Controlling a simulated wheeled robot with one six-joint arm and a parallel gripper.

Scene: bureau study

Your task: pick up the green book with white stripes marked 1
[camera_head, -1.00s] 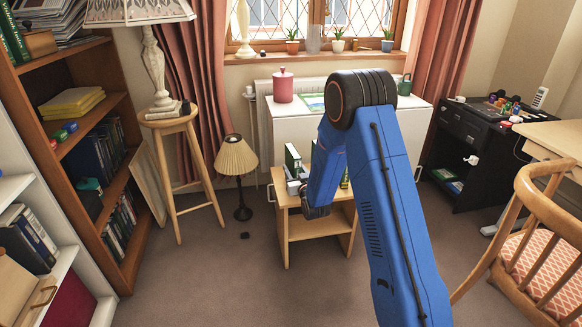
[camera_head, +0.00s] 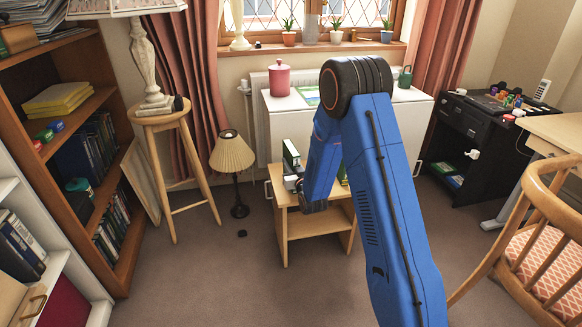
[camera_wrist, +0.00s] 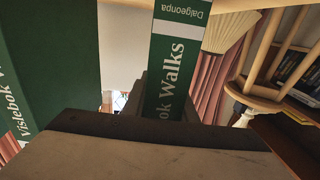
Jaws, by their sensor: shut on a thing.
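In the wrist view, a green book (camera_wrist: 163,85) with white lettering "ok Walks" and a white band reading "Dalgeonpa" stands on end in the middle of the picture. My gripper (camera_wrist: 150,104) is shut on it; the grip is partly hidden. A second green book (camera_wrist: 45,70), lettered "Vislebok W", is close by on the left, apart from the held one. No mark 1 is readable.
The small wooden table (camera_head: 313,228) stands before a white cabinet (camera_head: 280,110). A wooden stool (camera_head: 160,118) and a table lamp (camera_head: 232,155) are to the left. A bookcase (camera_head: 128,270) lines the left side. A wooden chair (camera_head: 520,240) is at right. Carpet in front is clear.

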